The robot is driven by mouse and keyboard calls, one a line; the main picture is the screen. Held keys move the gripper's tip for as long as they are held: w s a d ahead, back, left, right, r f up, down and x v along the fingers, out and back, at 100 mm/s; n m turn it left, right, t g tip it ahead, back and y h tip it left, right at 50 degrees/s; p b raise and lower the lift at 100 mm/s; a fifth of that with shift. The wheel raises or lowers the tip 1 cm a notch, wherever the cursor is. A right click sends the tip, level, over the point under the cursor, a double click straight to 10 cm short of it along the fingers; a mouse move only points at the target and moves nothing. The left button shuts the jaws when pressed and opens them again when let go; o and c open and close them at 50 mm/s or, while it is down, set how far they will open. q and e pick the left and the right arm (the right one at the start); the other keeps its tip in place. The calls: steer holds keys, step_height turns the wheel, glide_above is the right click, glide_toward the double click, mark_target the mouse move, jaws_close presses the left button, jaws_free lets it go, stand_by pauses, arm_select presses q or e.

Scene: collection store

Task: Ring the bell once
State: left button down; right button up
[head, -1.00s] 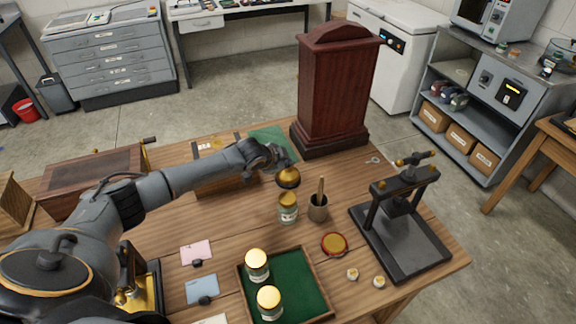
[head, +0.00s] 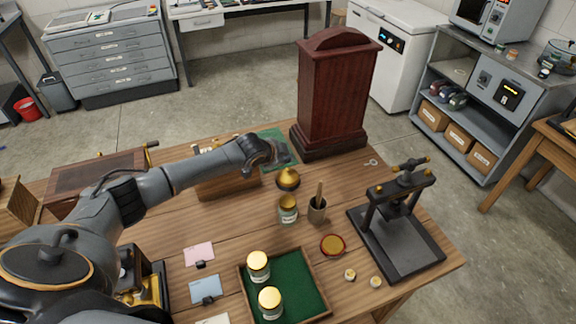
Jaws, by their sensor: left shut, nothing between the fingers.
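The bell (head: 288,178) is a small brass dome with a knob on a dark base, standing on the wooden table in front of the dark red cabinet. My left gripper (head: 283,156) is shut and empty. In the picture it is just above and slightly left of the bell's top, with a small visible gap between them. The bell's dome shows almost fully. My right gripper is out of view.
A glass jar with a gold lid (head: 288,209) and a cup with a pestle (head: 317,210) stand in front of the bell. The tall red cabinet (head: 334,90) is behind it, a black press (head: 400,225) to the right. A green-lined tray (head: 323,310) holds two jars.

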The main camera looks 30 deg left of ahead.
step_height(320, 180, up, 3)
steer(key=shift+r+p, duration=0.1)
steer(key=shift+p, duration=1.1)
